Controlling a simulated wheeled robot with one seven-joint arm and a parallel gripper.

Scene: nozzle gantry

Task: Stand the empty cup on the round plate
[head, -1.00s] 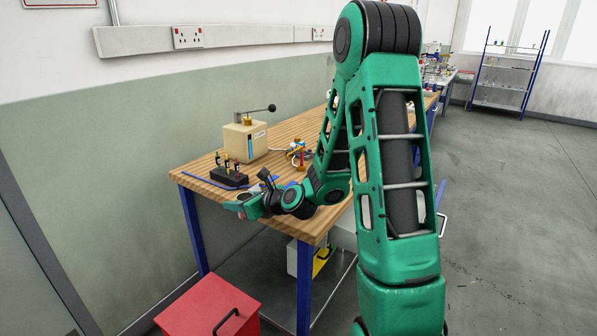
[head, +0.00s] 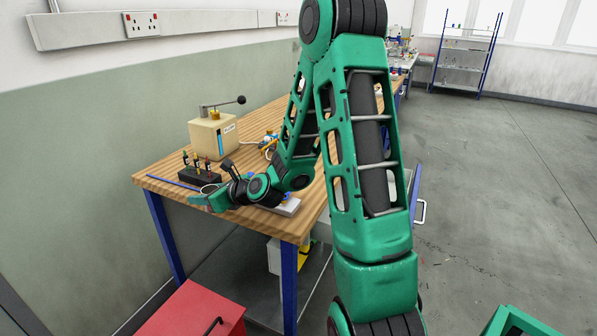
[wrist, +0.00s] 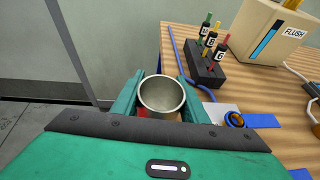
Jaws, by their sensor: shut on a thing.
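My gripper (wrist: 160,92) is shut on a grey metal cup (wrist: 161,107), with one green finger on each side of it. The cup is upright, its open mouth faces the wrist camera, and it looks empty inside. In the head view my gripper (head: 207,199) is at the table's near left end, and the cup's rim (head: 209,188) shows just behind it. What lies directly under the cup is mostly hidden. I cannot make out a round plate in either view.
A black block (wrist: 203,68) with several coloured, lettered pegs stands beyond the cup. A cream FLUSH box (head: 213,134) with a lever stands behind it. A flat grey piece with a blue ring (wrist: 235,119) is right of the cup. A red cabinet (head: 185,315) stands below.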

